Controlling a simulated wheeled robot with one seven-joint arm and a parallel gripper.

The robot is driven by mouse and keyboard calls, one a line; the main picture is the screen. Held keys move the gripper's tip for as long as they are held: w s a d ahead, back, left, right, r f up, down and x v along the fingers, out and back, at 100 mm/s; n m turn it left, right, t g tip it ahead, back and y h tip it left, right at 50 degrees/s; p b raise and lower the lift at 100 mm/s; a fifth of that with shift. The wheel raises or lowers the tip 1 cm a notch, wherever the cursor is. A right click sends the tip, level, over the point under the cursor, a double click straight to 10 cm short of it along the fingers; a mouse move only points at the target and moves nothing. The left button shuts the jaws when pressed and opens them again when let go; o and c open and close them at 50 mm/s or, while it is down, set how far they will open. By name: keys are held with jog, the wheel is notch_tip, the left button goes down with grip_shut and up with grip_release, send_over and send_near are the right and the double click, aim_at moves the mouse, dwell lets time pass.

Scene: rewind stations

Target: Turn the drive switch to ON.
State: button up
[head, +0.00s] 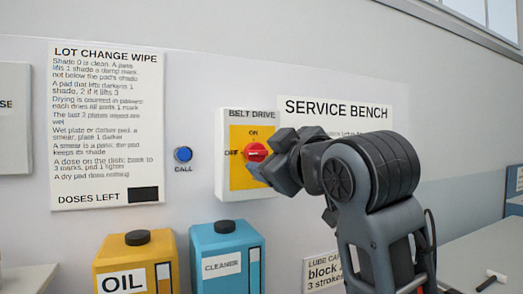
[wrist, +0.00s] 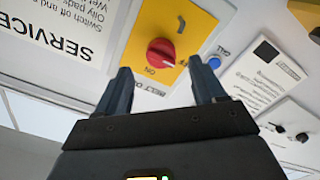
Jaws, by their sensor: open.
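The drive switch is a red round knob (head: 256,152) on the yellow face of the white BELT DRIVE box (head: 222,185). ON is printed above the knob and OFF to its left. Its pale pointer mark appears turned toward OFF. The wrist view is upside down and shows the knob (wrist: 158,50) beyond the fingertips, roughly centred between them. My gripper (head: 266,155) is at the right of the knob, covering part of the panel's right side. In the wrist view my gripper (wrist: 160,80) is open with nothing between its fingers.
A blue CALL button (head: 183,154) is on the wall left of the box. A yellow OIL container (head: 124,262) and a blue CLEANER container (head: 215,266) stand below. Wall signs (head: 104,120) flank the box. A grey bench top (head: 470,262) is at the right.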

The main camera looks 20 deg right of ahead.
aim_at(259, 154)
jog(key=shift+w+a+p, duration=0.1)
jog(key=shift+w+p, duration=0.3)
jog(key=shift+w, duration=1.85)
jog(key=c, duration=1.1)
